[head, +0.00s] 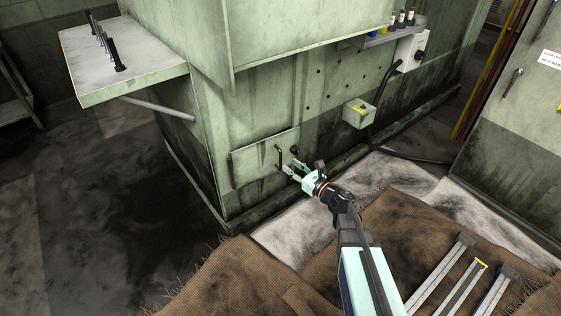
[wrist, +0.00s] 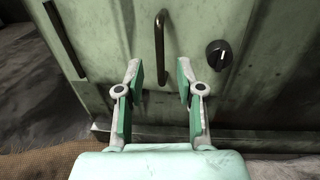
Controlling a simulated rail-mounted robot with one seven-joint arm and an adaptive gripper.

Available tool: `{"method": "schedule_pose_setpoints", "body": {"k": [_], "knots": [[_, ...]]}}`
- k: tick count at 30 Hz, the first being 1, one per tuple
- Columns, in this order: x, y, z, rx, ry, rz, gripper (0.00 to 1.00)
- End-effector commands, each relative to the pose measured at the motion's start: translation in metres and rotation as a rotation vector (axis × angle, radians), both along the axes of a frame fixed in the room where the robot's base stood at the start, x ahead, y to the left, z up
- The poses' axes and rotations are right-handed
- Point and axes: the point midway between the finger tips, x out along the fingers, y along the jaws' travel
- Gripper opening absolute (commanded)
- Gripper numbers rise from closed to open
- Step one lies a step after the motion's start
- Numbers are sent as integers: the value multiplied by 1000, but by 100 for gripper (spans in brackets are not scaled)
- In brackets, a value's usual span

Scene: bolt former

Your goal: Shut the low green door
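The low green door (head: 255,158) is a flat panel low on the green machine's side, with a dark upright bar handle (head: 279,157). I cannot tell whether the door stands slightly ajar or flush. In the wrist view the handle (wrist: 159,48) rises just beyond my gripper, roughly centred between the fingers. A black round knob (wrist: 218,53) is to the right of the handle. My gripper (wrist: 159,76) is open and empty, its fingers apart on either side of the handle's line. In the head view my gripper (head: 287,171) is close to the door's lower right.
A metal shelf (head: 130,65) sticks out at upper left. Brown burlap (head: 235,277) and metal bars (head: 462,285) lie in front. Dark floor (head: 110,215) at left is open.

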Motion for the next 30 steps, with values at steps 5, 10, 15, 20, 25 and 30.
{"method": "schedule_pose_setpoints", "body": {"k": [5,10,15,20,25,30], "knots": [[27,24,-3,0,-1,1,37],[42,39,-2,0,0,0,37],[48,46,-1,0,0,0,37],[49,47,0,0,0,-1,37],[49,47,0,0,0,-1,34],[49,47,0,0,0,-1,0]]}}
